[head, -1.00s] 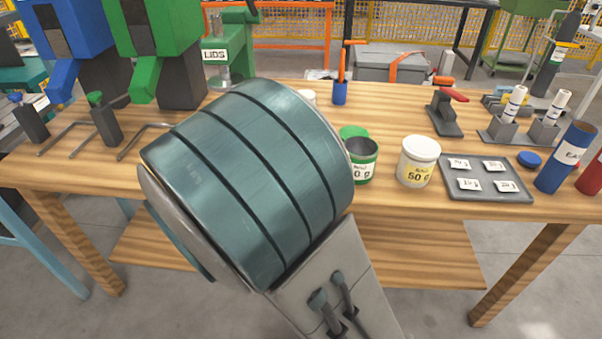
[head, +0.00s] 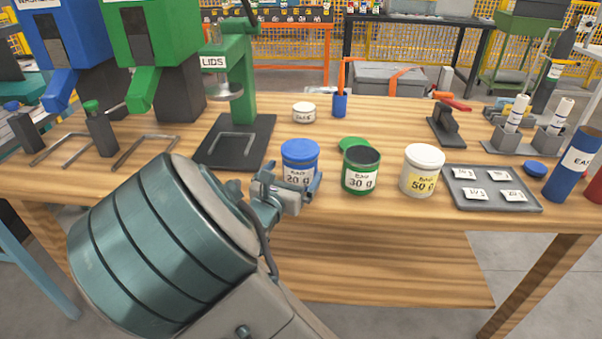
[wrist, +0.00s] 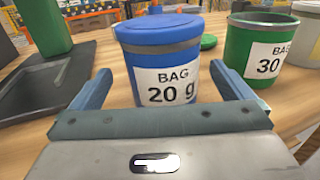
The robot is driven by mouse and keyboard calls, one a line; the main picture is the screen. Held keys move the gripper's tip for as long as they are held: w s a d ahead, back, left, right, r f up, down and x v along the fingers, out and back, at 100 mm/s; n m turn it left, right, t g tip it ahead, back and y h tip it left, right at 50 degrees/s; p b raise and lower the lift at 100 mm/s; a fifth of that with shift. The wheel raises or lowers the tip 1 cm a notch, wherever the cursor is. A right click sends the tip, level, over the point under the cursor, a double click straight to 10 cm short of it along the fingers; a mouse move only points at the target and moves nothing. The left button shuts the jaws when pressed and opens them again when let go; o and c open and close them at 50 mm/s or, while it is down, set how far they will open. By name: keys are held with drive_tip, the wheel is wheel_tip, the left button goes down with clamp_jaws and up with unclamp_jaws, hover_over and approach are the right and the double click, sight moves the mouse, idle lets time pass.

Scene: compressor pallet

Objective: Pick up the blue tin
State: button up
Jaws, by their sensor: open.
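The blue tin (head: 299,162) has a blue lid and a white label reading "BAG 20 g". It stands upright on the wooden workbench near its front edge. In the wrist view the blue tin (wrist: 163,62) is straight ahead. My gripper (wrist: 166,85) is open, with one finger on each side of the tin's lower part. Whether the fingers touch it I cannot tell. In the head view my gripper (head: 293,190) is at the tin's front, hiding part of its lower body.
An open green 30 g tin (head: 361,171) stands close on the right, with a green lid (head: 354,145) behind it. A white 50 g tin (head: 422,170) and a grey tray (head: 493,203) are further right. A lid press (head: 232,142) stands left. The bench front (head: 400,231) is clear.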

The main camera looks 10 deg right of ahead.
drive_tip(key=x, duration=0.2)
drive_tip(key=b+x, duration=0.1)
drive_tip(key=x, duration=0.1)
drive_tip(key=shift+s+d+f, duration=0.1)
drive_tip(key=shift+f, duration=0.1)
drive_tip(key=shift+w+d+r, duration=0.1)
drive_tip(key=shift+w+d, duration=0.1)
drive_tip(key=shift+w, duration=0.15)
drive_tip(key=c, duration=2)
